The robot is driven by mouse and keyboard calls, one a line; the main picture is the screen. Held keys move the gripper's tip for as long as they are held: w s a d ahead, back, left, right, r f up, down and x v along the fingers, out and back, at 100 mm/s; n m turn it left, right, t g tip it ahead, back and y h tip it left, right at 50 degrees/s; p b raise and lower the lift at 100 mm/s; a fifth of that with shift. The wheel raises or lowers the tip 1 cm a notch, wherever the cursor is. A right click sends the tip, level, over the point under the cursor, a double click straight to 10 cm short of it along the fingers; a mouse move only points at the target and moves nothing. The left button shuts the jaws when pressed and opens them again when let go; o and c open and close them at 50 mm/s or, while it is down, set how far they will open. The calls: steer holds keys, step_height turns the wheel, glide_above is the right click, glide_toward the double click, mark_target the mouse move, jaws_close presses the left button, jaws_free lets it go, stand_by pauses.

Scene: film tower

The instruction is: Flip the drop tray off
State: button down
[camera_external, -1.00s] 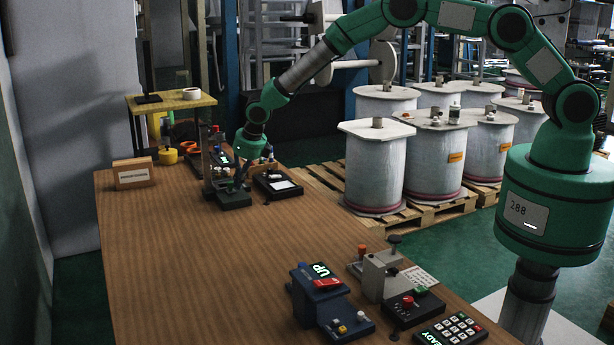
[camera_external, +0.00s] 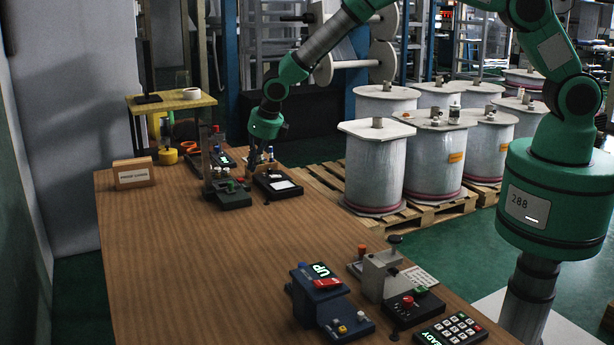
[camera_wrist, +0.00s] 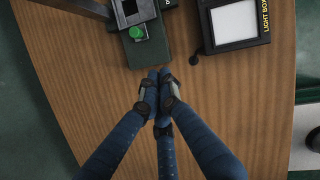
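No drop tray label is readable. A dark blue device (camera_external: 330,307) stands at the table's near end, with a lit green "UP" display (camera_external: 320,270) and a red rocker switch (camera_external: 327,283); it may be the drop tray's control, but I cannot tell. My gripper (camera_external: 254,165) is at the far end of the table, well away from it, above the light box area. In the wrist view my gripper (camera_wrist: 160,92) has its blue fingers drawn together at the tips, with nothing visible between them. The blue device is outside the wrist view.
A dark green device (camera_external: 232,198) with a green knob, also in the wrist view (camera_wrist: 150,52), and a light box (camera_external: 277,183) stand near my gripper. A grey device (camera_external: 375,277) and a keypad (camera_external: 452,330) stand near the blue device. The table's middle (camera_external: 220,255) is clear.

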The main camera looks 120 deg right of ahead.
steer(key=shift+v, duration=0.85)
steer(key=s+a+r+m+t+b, duration=0.15)
steer(key=a+r+m, duration=0.25)
steer(key=a+r, duration=0.7)
steer(key=s+a+r+m+y, duration=0.1)
steer(key=s+a+r+m, duration=0.25)
steer(key=a+r, duration=0.8)
steer(key=s+a+r+m+t, duration=0.1)
steer(key=a+r+m, duration=0.3)
steer(key=a+r, duration=0.75)
steer(key=s+a+r+m+y+b, duration=0.1)
steer(key=s+a+r+m, duration=0.2)
steer(key=s+a, duration=0.5)
steer(key=s+a+r+m, duration=0.3)
steer(key=s+a, duration=0.5)
steer(key=a, duration=0.1)
steer(key=s+a+f+m+y, duration=0.1)
steer(key=s+a+m, duration=0.2)
steer(key=s, duration=0.5)
steer(key=s+a+f+m+t+b, duration=0.1)
steer(key=s+a+m, duration=0.2)
steer(key=s+a, duration=0.3)
steer(key=s, duration=0.3)
steer(key=shift+a+f+y, duration=0.15)
steer(key=shift+f+y, duration=0.2)
steer(key=shift+y, duration=0.05)
